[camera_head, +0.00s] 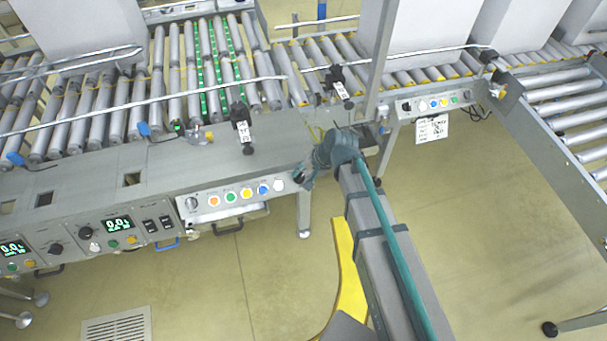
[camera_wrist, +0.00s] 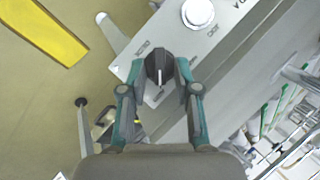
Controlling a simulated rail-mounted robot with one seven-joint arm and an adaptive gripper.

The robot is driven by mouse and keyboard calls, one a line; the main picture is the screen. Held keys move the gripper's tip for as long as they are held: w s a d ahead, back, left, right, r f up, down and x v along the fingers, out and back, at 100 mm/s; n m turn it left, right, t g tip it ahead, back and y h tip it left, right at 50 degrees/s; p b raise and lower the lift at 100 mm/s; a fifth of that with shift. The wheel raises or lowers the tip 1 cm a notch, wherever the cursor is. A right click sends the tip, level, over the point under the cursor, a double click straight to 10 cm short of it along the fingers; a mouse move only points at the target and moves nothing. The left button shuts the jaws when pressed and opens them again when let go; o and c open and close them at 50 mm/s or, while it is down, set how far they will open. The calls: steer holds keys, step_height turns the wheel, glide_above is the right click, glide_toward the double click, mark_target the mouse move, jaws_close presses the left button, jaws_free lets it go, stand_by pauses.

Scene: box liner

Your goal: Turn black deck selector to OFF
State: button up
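The black deck selector (camera_wrist: 160,66) is a dark round knob with a pale pointer line, on the end of a grey panel in the wrist view. Small printed labels surround it but are too blurred to read surely. My gripper (camera_wrist: 160,72) has its two teal-and-grey fingers on either side of the knob, with narrow gaps seeming to show. In the head view my gripper (camera_head: 304,178) is at the right end of the button panel (camera_head: 225,212), and my wrist and fingers hide the selector there.
A white round button (camera_wrist: 199,12) sits beside the selector. The panel also carries orange, green, yellow and blue buttons (camera_head: 264,189) and another black knob (camera_head: 192,203). A roller conveyor (camera_head: 200,70) with large grey boxes lies behind. A yellow curved piece (camera_head: 349,270) is near the floor.

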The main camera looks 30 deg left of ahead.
jaws_close()
steer(key=n+h+p, duration=0.1)
steer(key=n+t+h, duration=0.1)
steer(key=n, duration=0.1)
steer(key=shift+s+a+r+n+p, duration=0.1)
steer(key=shift+a+r+n+p, duration=0.1)
steer(key=shift+a+n+p, duration=0.15)
steer(key=shift+s+n+t+h+p, duration=0.2)
steer(key=shift+n+t+h, duration=0.25)
steer(key=shift+n, duration=0.45)
steer(key=shift+s+n+t+h+p, duration=0.1)
steer(key=shift+n+t+h+p, duration=0.25)
steer(key=shift+n, duration=0.5)
steer(key=shift+f, duration=0.15)
steer(key=shift+o, duration=2.3)
jaws_free()
steer(key=shift+w, duration=0.1)
